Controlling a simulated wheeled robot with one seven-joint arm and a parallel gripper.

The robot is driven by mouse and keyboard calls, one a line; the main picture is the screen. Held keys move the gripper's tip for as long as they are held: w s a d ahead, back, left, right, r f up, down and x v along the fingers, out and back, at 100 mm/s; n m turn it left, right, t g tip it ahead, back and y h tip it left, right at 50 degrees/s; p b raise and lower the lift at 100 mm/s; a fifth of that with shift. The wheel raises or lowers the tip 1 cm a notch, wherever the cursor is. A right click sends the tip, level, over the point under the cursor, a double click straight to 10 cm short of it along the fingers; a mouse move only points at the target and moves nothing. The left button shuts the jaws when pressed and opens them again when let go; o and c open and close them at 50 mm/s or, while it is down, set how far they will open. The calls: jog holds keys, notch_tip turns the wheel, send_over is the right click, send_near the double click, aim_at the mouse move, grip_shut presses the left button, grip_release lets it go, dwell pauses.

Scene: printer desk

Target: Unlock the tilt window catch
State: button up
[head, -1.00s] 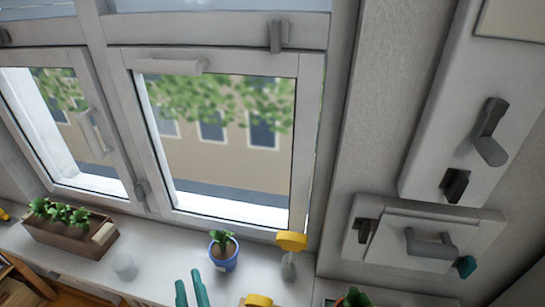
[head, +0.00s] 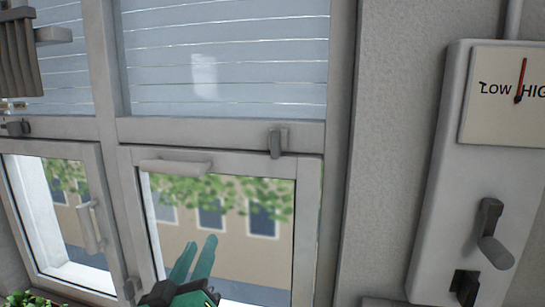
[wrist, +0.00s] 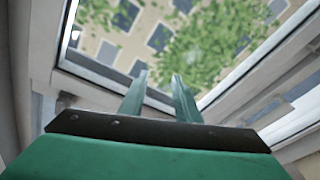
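A lower window (head: 215,225) with a horizontal grey handle (head: 175,166) along its top stands ahead in the head view. A grey catch (head: 278,141) sits upright on the white crossbar, at this window's upper right. My gripper (head: 201,242) has teal fingers pointing up in front of the window's glass, below and left of that catch. In the wrist view my gripper (wrist: 157,80) shows a clear gap between its fingers, with nothing between them. The window frame and glass lie beyond the fingertips. No catch is clear in the wrist view.
A left window (head: 65,215) has a vertical handle (head: 91,228) and stands ajar. Other catches are on the post (head: 133,288) and at the far left (head: 15,128). A wall panel (head: 458,130) with a gauge and lever (head: 493,235) is at the right.

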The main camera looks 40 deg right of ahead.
jog(key=s+d+r+m+g+h, duration=0.1)
jog(key=s+d+r+m, duration=0.15)
jog(key=r, duration=0.35)
jog(key=s+d+r+m+g+h, duration=0.1)
jog(key=s+r+m, duration=0.15)
jog(key=r, duration=0.35)
jog(key=m+g, duration=0.1)
jog(key=m, duration=0.1)
send_near(275, 142)
jog(key=shift+y, duration=0.3)
jog(key=x, duration=0.8)
jog(key=shift+d+r, duration=0.15)
jog(key=shift+r, duration=0.05)
grip_shut()
